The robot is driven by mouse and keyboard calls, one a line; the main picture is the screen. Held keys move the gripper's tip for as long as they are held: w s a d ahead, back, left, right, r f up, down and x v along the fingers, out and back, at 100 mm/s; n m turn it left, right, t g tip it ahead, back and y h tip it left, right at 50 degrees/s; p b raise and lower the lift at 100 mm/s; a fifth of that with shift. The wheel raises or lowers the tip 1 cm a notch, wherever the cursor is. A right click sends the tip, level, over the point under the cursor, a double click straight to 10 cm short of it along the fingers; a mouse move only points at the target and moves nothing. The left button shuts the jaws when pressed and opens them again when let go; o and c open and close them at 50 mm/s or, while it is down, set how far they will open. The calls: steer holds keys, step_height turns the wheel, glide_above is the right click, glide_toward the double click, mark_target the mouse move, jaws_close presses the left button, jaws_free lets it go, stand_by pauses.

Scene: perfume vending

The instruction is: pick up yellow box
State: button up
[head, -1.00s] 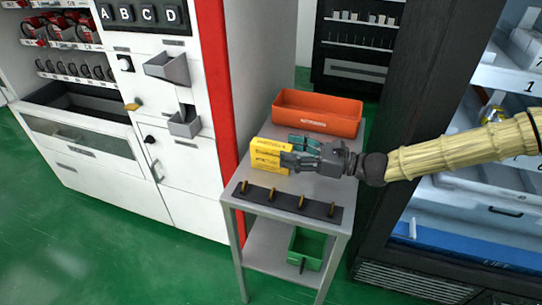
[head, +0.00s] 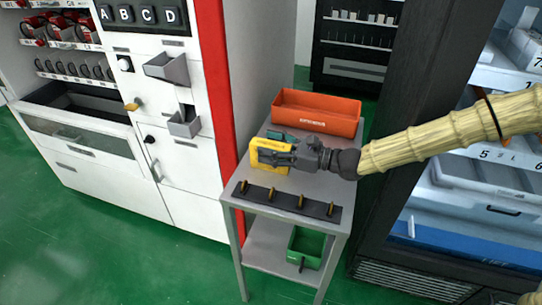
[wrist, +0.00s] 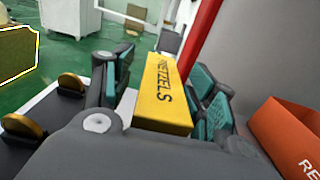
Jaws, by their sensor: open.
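The yellow box (head: 262,164) stands on the grey table (head: 232,188) next to the vending machine. The wrist view shows the yellow box (wrist: 163,97) with "PRETZELS" printed on it. My gripper (head: 277,152) reaches in from the right and is at the box. In the wrist view my gripper (wrist: 160,95) is open, with teal-padded fingers on both sides of the box. Part of the box is hidden behind the fingers in the head view. Whether the pads touch it I cannot tell.
An orange bin (head: 317,121) sits behind the box on the table. A green bin (head: 306,248) is on the lower shelf. The white vending machine (head: 190,160) stands close on the left.

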steer(key=c, duration=1.1)
steer(key=shift+c, duration=0.8)
steer(key=shift+r, duration=0.15)
